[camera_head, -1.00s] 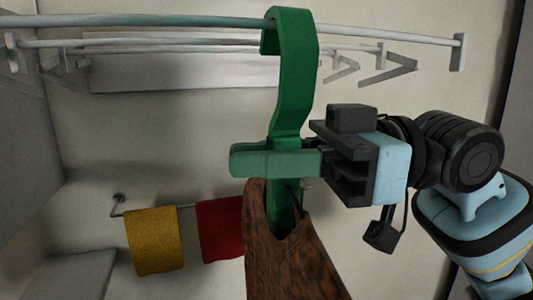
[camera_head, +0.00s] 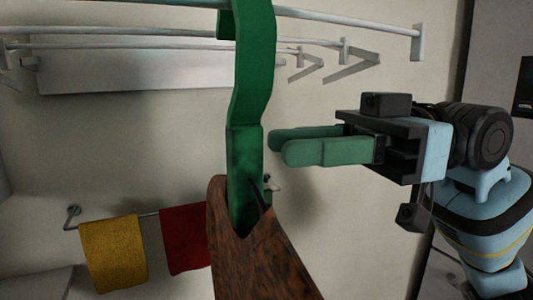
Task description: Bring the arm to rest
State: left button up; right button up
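My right gripper (camera_head: 282,144) has green fingers and points left in the head view. Its two fingers are parted and nothing shows between them. The fingertips are a little to the right of a green hook (camera_head: 252,95), with a narrow strip of wall showing between. The hook hangs from the white rail (camera_head: 110,30) at the top; its upper end is cut off by the picture edge. A brown wooden-looking piece (camera_head: 250,250) hangs at the hook's lower end and runs out of the bottom of the picture. My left gripper does not show.
A yellow towel (camera_head: 113,255) and a red towel (camera_head: 185,240) hang on a thin wall bar at the lower left. More white rails and brackets (camera_head: 345,65) sit on the wall behind.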

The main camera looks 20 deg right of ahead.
jog(key=shift+s+d, duration=0.1)
jog(key=shift+d, duration=0.15)
